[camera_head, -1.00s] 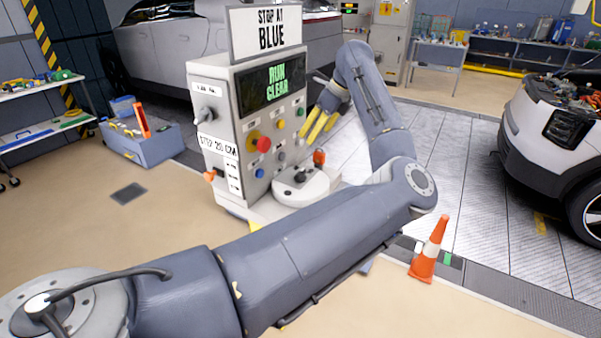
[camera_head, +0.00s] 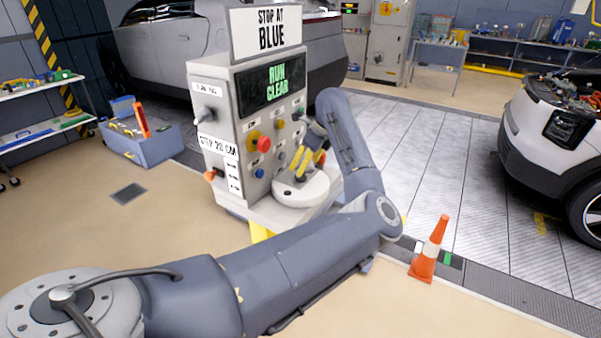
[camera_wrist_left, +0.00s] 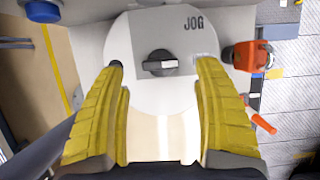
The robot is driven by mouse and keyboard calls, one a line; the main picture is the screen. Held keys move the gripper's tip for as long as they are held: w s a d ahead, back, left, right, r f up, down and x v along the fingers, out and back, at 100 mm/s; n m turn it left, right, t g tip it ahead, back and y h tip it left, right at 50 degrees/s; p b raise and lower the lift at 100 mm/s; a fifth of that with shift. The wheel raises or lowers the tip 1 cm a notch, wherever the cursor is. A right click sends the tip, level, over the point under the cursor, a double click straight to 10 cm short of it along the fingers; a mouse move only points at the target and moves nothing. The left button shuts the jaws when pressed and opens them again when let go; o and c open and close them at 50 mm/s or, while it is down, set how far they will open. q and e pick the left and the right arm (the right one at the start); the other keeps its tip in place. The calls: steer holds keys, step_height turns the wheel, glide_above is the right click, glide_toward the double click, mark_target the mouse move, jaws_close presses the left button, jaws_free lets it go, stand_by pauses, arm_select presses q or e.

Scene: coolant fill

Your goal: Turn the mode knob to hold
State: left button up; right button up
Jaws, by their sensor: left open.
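The mode knob (camera_wrist_left: 160,63) is dark with a pale bar across it and sits on a round white dial (camera_wrist_left: 145,30) on the console's lower ledge. The bar points right in the left wrist view. The dial reads JOG at its upper right; another label beside the right finger is too small to read. In the head view the dial (camera_head: 313,190) shows, but my gripper largely hides the knob. My left gripper (camera_head: 303,167) is open over the dial, its yellow fingers on either side of the knob with gaps. My right gripper is out of view.
An orange-red fitting (camera_wrist_left: 247,56) lies close right of the dial. An orange cone (camera_head: 428,252) stands on the floor.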

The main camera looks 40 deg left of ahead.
arm_select(q)
steer(key=shift+x, duration=2.25)
jaws_close()
